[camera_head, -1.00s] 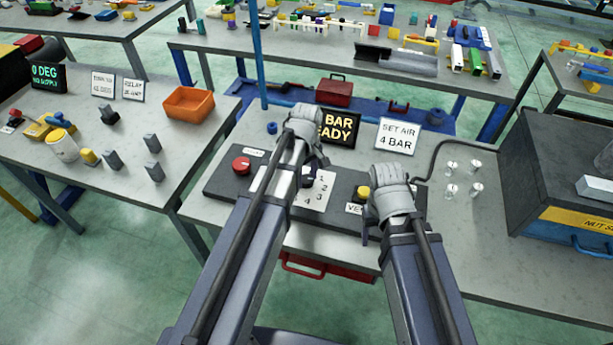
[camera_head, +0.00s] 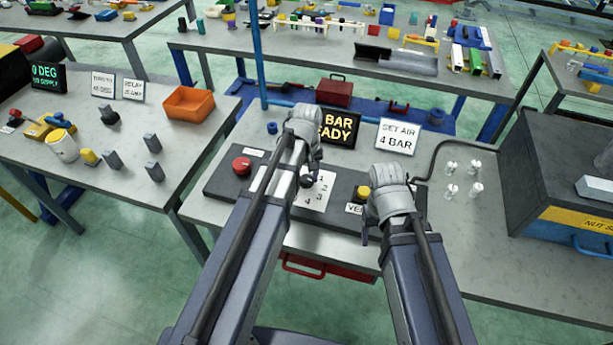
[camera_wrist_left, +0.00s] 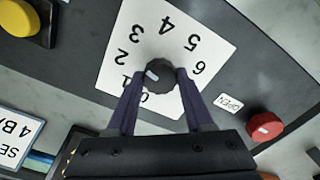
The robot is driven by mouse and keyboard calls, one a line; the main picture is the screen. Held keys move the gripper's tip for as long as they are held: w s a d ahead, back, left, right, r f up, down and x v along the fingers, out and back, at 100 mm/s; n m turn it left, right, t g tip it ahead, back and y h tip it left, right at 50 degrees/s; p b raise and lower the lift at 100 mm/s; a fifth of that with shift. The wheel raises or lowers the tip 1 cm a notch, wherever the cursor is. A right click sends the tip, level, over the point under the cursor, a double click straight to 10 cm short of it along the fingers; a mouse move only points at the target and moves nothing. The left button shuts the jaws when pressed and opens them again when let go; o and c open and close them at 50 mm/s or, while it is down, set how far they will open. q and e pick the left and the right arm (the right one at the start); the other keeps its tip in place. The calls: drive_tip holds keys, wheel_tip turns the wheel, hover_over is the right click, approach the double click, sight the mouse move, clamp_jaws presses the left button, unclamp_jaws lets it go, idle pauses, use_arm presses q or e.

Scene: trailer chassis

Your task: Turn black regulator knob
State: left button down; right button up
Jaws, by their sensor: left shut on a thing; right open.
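The black regulator knob (camera_wrist_left: 160,74) sits on a white dial plate (camera_wrist_left: 205,55) with numbers, in the left wrist view. Its white pointer mark faces left, roughly toward the 1 and 2. My left gripper (camera_wrist_left: 161,78) is shut on the knob, one dark finger on each side. In the head view my left gripper (camera_head: 306,179) is over the dial plate (camera_head: 318,192) and its arm hides most of the knob. My right gripper (camera_head: 366,236) is open beside the yellow knob, its fingers mostly hidden by the wrist.
On the dark panel (camera_head: 228,185) are a red knob (camera_head: 241,166) at left and a yellow knob (camera_head: 363,192) at right. Behind stand a display (camera_head: 340,128) partly reading "BAR READY" and a sign (camera_head: 398,136) reading "SET AIR 4 BAR". Several clear pegs and a dark box (camera_head: 560,170) are at right.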

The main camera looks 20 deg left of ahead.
sight(306, 178)
use_arm(q)
drive_tip(key=m, duration=0.5)
drive_tip(key=shift+m, duration=0.3)
drive_tip(key=m, duration=0.5)
drive_tip(key=shift+m, duration=0.3)
drive_tip(key=shift+c, duration=1.4)
unclamp_jaws()
drive_tip(key=shift+r, duration=0.1)
use_arm(e)
drive_tip(key=shift+r, duration=0.1)
use_arm(q)
wheel_tip(306, 178, up, 8)
drive_tip(key=p, duration=0.8)
drive_tip(key=shift+f, duration=0.2)
use_arm(e)
wheel_tip(306, 178, up, 8)
